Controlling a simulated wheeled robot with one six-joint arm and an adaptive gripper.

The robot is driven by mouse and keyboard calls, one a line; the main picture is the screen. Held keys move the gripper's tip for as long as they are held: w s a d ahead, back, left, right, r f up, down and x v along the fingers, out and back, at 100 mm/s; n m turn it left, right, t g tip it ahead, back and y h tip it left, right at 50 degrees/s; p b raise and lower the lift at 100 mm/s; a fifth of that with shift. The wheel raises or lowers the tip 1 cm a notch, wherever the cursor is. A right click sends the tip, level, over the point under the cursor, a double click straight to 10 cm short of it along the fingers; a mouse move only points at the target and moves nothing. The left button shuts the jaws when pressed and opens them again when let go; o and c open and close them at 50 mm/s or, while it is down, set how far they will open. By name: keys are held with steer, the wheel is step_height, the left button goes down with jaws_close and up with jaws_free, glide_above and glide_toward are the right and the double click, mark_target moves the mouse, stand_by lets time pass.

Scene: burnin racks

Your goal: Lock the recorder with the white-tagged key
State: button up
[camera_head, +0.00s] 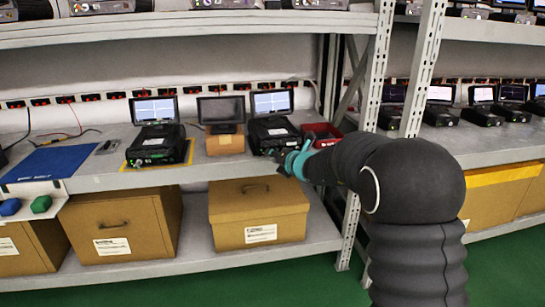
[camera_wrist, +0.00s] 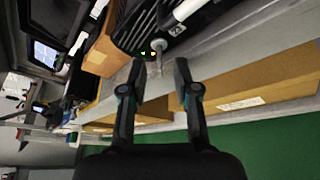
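My gripper (camera_wrist: 160,68) is open in the wrist view, its fingertips just short of the front of a black recorder (camera_wrist: 135,28). A small grey, key-like piece (camera_wrist: 158,50) stands out from that front between the fingertips, with a gap on both sides. I cannot make out a white tag on it. In the head view my gripper (camera_head: 290,162) is at the front of the right-hand recorder (camera_head: 272,132), whose screen is lit. The arm and gripper hide part of that front. Another recorder (camera_head: 156,146) with a lit screen sits on a yellow-edged mat to the left.
A monitor stands on a small cardboard box (camera_head: 225,145) between the recorders. A red bin (camera_head: 322,130) is close right of my gripper, near the rack upright (camera_head: 384,70). A blue mat (camera_head: 48,163) lies at the left. Larger boxes (camera_head: 258,212) fill the lower shelf.

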steer(key=shift+w+a, duration=0.25)
jaws_close()
